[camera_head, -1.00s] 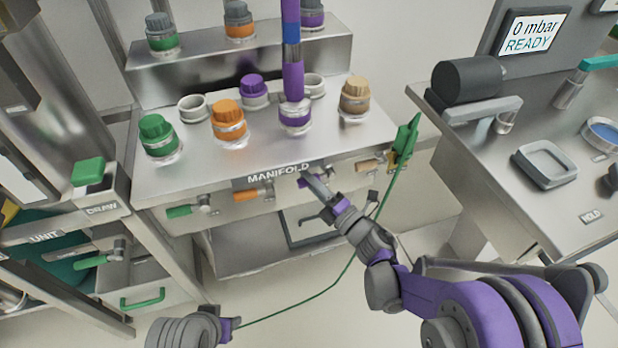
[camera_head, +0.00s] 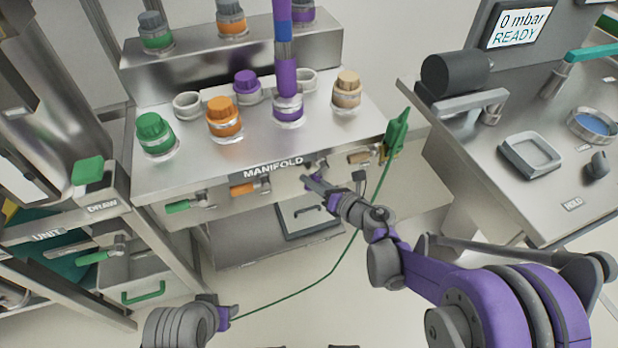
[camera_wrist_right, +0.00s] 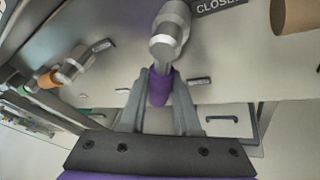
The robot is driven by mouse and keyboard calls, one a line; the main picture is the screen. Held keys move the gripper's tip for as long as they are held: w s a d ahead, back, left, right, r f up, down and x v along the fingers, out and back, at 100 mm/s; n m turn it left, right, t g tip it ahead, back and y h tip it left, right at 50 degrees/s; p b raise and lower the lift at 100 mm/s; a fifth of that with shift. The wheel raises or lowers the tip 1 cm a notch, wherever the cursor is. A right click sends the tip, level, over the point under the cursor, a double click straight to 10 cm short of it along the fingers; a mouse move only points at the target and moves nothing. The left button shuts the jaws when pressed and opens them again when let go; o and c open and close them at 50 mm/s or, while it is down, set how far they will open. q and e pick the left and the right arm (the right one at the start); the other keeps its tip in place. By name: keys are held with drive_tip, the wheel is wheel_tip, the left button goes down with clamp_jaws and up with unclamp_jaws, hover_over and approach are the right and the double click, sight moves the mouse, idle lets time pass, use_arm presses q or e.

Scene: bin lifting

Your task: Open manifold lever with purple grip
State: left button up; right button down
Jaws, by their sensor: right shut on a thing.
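The manifold (camera_head: 225,165) is a steel bench with a row of levers on its front face. The lever with the purple grip (camera_wrist_right: 158,88) sits between the fingers of my right gripper (camera_wrist_right: 160,98), which is shut on it. In the wrist view the grip hangs from a metal valve body (camera_wrist_right: 170,30), beside a label (camera_wrist_right: 215,4) reading CLOSED. In the head view my right gripper (camera_head: 308,182) is at the manifold's front and covers most of this lever. My left gripper (camera_head: 230,312) is low at the bottom left; its fingers are too unclear to judge.
Green (camera_head: 178,206), orange (camera_head: 243,188) and tan (camera_head: 360,157) levers flank the purple one. Capped ports and a purple vertical pipe (camera_head: 287,76) stand on top. A green cord (camera_head: 335,268) runs from near my left gripper to a green clip-like piece (camera_head: 397,132) at the right.

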drive_tip(key=shift+w+d+f+n+h, duration=0.15)
drive_tip(key=shift+d+n+h, duration=0.15)
drive_tip(key=shift+n, duration=0.2)
drive_tip(key=shift+w+d+f+n+h, duration=0.1)
drive_tip(key=shift+d+n+h, duration=0.2)
drive_tip(key=shift+n, duration=0.2)
drive_tip(key=shift+w+d+f+n+h+p, duration=0.1)
drive_tip(key=shift+d+n+h+p, duration=0.1)
drive_tip(key=shift+d+n+h, duration=0.3)
drive_tip(key=shift+w+d+f+n+h+p, duration=0.15)
drive_tip(key=shift+d+n+h, duration=0.15)
drive_tip(key=shift+n+h, duration=0.3)
drive_tip(key=shift+r, duration=0.1)
drive_tip(key=c, duration=0.6)
unclamp_jaws()
drive_tip(key=p+v, duration=0.2)
drive_tip(key=v, duration=0.9)
drive_tip(key=shift+d, duration=0.1)
